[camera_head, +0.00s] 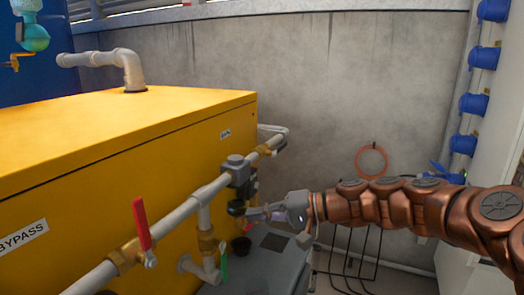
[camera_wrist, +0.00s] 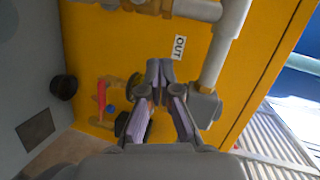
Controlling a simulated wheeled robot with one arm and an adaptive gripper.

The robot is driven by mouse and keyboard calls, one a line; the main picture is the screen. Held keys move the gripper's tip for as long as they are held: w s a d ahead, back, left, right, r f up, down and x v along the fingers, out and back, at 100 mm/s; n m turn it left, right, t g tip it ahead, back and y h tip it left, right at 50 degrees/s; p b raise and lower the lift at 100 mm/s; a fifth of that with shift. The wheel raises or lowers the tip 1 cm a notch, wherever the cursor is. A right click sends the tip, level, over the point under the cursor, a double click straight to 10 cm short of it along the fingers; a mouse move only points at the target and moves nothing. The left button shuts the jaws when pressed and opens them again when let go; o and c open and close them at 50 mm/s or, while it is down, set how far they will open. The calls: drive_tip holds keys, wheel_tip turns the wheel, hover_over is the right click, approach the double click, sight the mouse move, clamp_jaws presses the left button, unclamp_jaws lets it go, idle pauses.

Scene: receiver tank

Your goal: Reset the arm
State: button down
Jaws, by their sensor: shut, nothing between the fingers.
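My copper-coloured arm reaches in from the right in the head view. My gripper (camera_head: 252,214) is in front of the grey pipe run on the yellow tank's side, close to a dark grey valve block (camera_head: 238,170). In the wrist view my gripper (camera_wrist: 160,68) has its fingertips together, with nothing seen between them. Behind the fingertips is the yellow tank wall with an "OUT" label (camera_wrist: 180,46). I cannot tell whether the fingers touch the pipework.
The yellow tank (camera_head: 120,130) fills the left. A red-handled valve (camera_head: 142,222) and a green handle (camera_head: 223,262) are on its pipes. A grey box (camera_head: 262,262) stands below. Blue connectors (camera_head: 474,104) line the right. A copper coil (camera_head: 371,161) hangs on the concrete wall (camera_head: 320,90).

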drive_tip(key=s+r+n+g+h+p, duration=0.2)
drive_tip(key=s+r+h+p, duration=0.15)
drive_tip(key=s+p, duration=0.4)
drive_tip(key=s+r+n+g+h+p, duration=0.1)
drive_tip(key=s+r+h+p, duration=0.1)
drive_tip(key=s+r+p, duration=0.55)
drive_tip(key=s+d+r+m+h+p, duration=0.1)
drive_tip(key=s+d+r+h+p, duration=0.2)
drive_tip(key=s+d+p, duration=0.5)
drive_tip(key=s+d+r+m+g+h+p, duration=0.1)
drive_tip(key=s+d+r+h+p, duration=0.2)
drive_tip(key=s+d+h+p, duration=0.3)
drive_tip(key=s+d+p, duration=0.2)
drive_tip(key=s+d, duration=0.3)
drive_tip(key=shift+r+m+g, duration=0.15)
drive_tip(key=shift+m+g, duration=0.15)
